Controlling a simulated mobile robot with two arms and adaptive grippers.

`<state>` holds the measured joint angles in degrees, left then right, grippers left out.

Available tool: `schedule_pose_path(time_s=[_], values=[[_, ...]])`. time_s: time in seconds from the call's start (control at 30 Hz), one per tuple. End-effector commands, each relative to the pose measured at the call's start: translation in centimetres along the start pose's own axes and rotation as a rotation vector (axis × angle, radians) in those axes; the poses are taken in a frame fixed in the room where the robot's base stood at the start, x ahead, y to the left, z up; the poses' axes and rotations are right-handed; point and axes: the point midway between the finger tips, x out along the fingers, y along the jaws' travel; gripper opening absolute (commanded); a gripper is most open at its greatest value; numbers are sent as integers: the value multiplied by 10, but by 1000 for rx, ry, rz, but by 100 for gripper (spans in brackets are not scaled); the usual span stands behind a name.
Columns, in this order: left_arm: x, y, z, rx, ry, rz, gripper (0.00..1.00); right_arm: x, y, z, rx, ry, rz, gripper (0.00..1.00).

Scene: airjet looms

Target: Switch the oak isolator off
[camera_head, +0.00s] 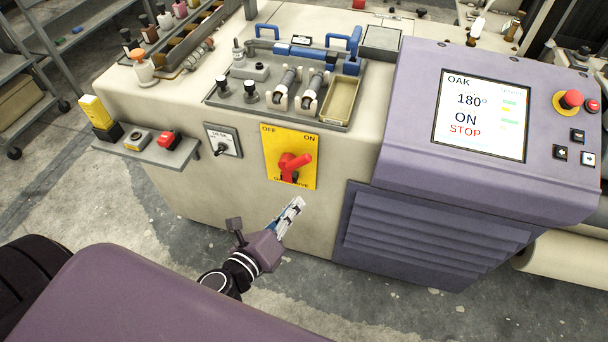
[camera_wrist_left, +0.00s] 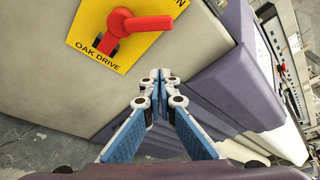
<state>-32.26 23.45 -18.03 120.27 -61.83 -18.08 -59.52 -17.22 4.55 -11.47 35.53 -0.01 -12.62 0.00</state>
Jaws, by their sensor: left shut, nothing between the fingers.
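The oak isolator is a red rotary handle (camera_head: 291,166) on a yellow plate (camera_head: 274,147) marked OFF at left and ON at right. The plate is on the front of the cream loom body. The handle's lever points up and to the right, toward ON. In the left wrist view the red handle (camera_wrist_left: 138,22) and the plate (camera_wrist_left: 84,38), lettered OAK DRIVE, show at the upper left. My left gripper (camera_head: 298,203) is shut and empty, below the plate and apart from the handle. Its closed fingertips (camera_wrist_left: 155,76) show in the wrist view. My right gripper is out of view.
The purple panel's screen (camera_head: 482,114) reads OAK, 180°, ON, STOP. A red stop button (camera_head: 571,98) sits beside it. A smaller switch plate (camera_head: 223,140) is left of the isolator. A shelf (camera_head: 150,152) with a red button juts out farther left. A tool tray (camera_head: 340,124) lies above.

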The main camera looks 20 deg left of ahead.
Motion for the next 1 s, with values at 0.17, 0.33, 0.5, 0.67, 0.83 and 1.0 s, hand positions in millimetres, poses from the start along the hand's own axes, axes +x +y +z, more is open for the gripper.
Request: schedule_pose_path(time_s=[0.17,0.33,0.5,0.67,0.83,1.0], values=[[0,0,0,-2,1,1,0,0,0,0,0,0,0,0],[6,0,0,-3,0,1,0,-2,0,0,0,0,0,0],[26,-1,1,-3,-1,-1,0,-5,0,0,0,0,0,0],[53,-1,1,-3,-1,-1,0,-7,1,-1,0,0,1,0],[83,1,0,-5,-1,1,0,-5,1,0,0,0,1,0],[98,-2,11,-1,1,3,0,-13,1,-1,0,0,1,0]])
